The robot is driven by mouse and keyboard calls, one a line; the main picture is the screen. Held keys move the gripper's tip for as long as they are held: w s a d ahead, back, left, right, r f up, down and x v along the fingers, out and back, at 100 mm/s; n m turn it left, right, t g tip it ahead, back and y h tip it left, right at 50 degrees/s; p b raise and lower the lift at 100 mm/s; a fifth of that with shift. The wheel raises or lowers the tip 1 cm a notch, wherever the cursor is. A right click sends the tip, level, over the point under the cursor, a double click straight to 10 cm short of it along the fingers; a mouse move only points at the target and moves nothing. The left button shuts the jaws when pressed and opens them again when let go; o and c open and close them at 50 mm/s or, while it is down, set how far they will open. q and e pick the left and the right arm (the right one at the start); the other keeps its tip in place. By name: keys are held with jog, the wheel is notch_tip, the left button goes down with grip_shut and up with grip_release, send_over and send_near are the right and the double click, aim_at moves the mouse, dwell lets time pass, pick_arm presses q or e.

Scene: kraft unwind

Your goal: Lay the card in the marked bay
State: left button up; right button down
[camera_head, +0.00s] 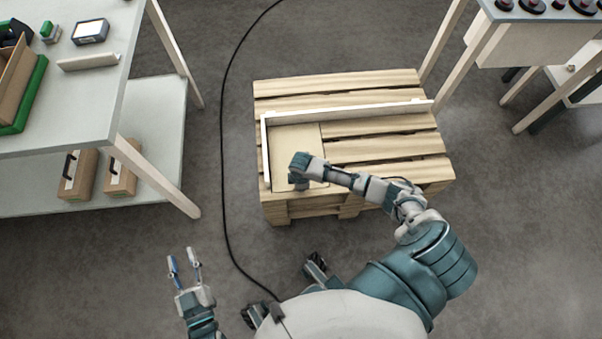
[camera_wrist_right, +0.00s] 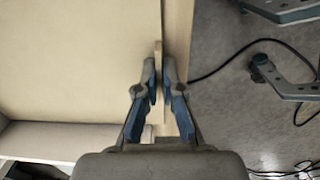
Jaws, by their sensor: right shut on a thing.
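The tan card (camera_head: 295,140) lies about flat over the left end of the wooden pallet, in the corner made by two white strips (camera_head: 265,150). That corner looks like the bay; no other marking shows. My right gripper (camera_head: 298,183) is over the card's near edge, and its hand hides part of it. In the right wrist view the card (camera_wrist_right: 75,60) fills the left side, and the fingers (camera_wrist_right: 160,82) are shut on its thin edge. I cannot tell whether the card rests fully on the slats. My left gripper (camera_head: 184,262) is open and empty above the floor.
The pallet's slats (camera_head: 385,150) are bare to the right of the card. A table (camera_head: 75,90) with boxes and small devices stands at the left, another bench (camera_head: 520,15) at upper right. A black cable (camera_head: 222,150) runs over the floor left of the pallet.

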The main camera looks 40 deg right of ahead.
dwell(0.5)
jog(key=c, duration=1.2)
grip_release()
jog(key=shift+f, duration=0.1)
jog(key=shift+c, duration=0.2)
notch_tip(320, 180, up, 12)
jog(key=shift+s, duration=0.1)
